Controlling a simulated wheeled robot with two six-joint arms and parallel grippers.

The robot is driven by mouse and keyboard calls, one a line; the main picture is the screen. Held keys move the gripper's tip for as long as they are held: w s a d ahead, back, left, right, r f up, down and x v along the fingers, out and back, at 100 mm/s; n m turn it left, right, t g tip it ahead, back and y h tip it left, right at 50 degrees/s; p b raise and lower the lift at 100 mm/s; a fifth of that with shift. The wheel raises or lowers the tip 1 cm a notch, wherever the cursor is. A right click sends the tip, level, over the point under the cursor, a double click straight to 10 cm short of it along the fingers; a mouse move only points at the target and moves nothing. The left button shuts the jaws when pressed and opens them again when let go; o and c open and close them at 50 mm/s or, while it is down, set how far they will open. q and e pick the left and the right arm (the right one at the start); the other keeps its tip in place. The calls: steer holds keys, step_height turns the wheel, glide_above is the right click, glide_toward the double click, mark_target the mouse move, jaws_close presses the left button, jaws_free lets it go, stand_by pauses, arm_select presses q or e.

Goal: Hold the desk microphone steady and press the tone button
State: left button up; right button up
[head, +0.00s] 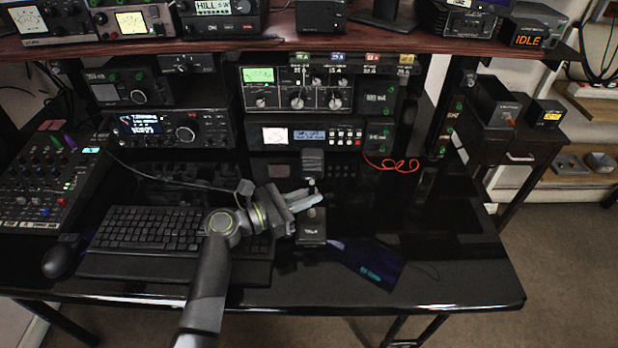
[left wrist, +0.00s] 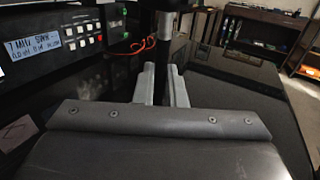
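The desk microphone (head: 312,165) stands upright on the dark desk, its small base (head: 311,238) in front of the radio stack. My left gripper (head: 309,198) reaches it from the left, with its fingers around the thin stem. In the left wrist view the dark stem with a silver collar (left wrist: 165,25) rises between the two grey fingers (left wrist: 163,88), which appear closed on it. Part of the stem is hidden by the fingers. I cannot make out which button is the tone button. My right gripper is not in view.
A keyboard (head: 150,232) lies left of the microphone, with a mouse (head: 62,258) and mixer (head: 48,175) further left. A dark blue pad (head: 367,263) lies at the right. Radio units (head: 312,134) stand behind, with a coiled red cable (head: 392,163). The desk's right side is clear.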

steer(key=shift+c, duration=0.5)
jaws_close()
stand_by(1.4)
